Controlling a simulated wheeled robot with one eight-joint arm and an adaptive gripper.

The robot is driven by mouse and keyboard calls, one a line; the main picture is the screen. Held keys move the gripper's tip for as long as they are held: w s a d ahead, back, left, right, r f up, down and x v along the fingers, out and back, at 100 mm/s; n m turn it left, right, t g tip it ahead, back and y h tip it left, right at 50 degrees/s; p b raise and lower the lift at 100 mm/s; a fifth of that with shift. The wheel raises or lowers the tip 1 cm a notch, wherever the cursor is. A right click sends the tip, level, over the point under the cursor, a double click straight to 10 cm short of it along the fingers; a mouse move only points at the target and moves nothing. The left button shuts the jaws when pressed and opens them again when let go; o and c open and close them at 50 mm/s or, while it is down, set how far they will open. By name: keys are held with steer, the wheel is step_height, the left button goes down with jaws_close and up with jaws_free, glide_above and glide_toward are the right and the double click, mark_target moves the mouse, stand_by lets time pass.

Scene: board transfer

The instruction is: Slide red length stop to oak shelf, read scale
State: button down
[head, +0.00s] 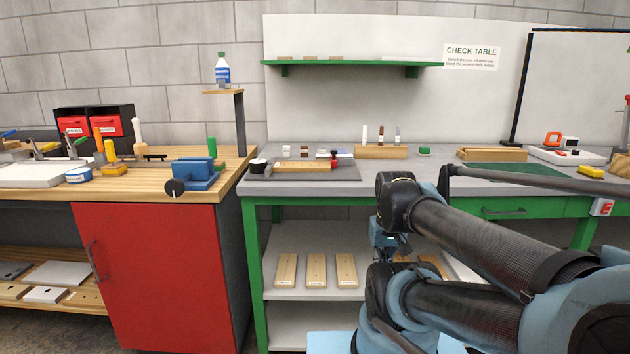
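A small red piece with a dark knob (335,161), which looks like the red length stop, sits on a dark grey measuring plate (348,173) on the grey bench. A light wooden board (300,166), which looks like the oak shelf, lies flat on the same plate, left of the stop. Whether stop and board touch is too small to tell. No scale marks are readable. My gripper (386,258) hangs low in front of the bench, below and right of the plate, away from the stop. Its fingers are small and partly hidden by my arm.
Several small blocks stand behind the board, and a wooden block with upright tools (380,152) is behind right. A round black-and-white item (258,165) is at the plate's left. The lower shelf (300,236) holds several boards. A blue vise (196,173) is on the left bench.

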steer(key=shift+w+f, duration=0.2)
steer(key=shift+w, duration=0.25)
